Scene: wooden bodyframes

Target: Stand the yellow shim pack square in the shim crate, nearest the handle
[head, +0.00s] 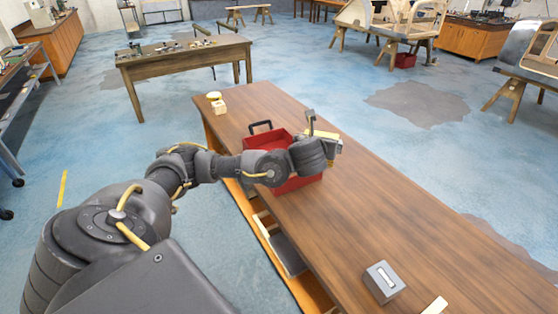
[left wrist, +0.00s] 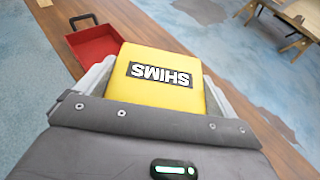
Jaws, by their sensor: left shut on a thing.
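The yellow shim pack (left wrist: 158,78), labelled SHIMS, is held between the fingers of my left gripper (left wrist: 155,85), which is shut on it. In the head view only a thin yellow edge of the pack (head: 326,135) shows at my left gripper (head: 321,143). The red shim crate (head: 257,141) stands on the bench, partly hidden behind my left arm, with its dark handle (head: 260,126) at the far left end. In the left wrist view the crate (left wrist: 95,47) lies beyond the pack at the upper left, and its visible inside looks empty. My right gripper is out of view.
The long wooden bench (head: 400,215) is clear to the right of the crate. A grey block with a pale slot (head: 385,282) sits near its front. Small pale items (head: 217,104) stand at its far left corner. Another wooden table (head: 185,60) stands behind.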

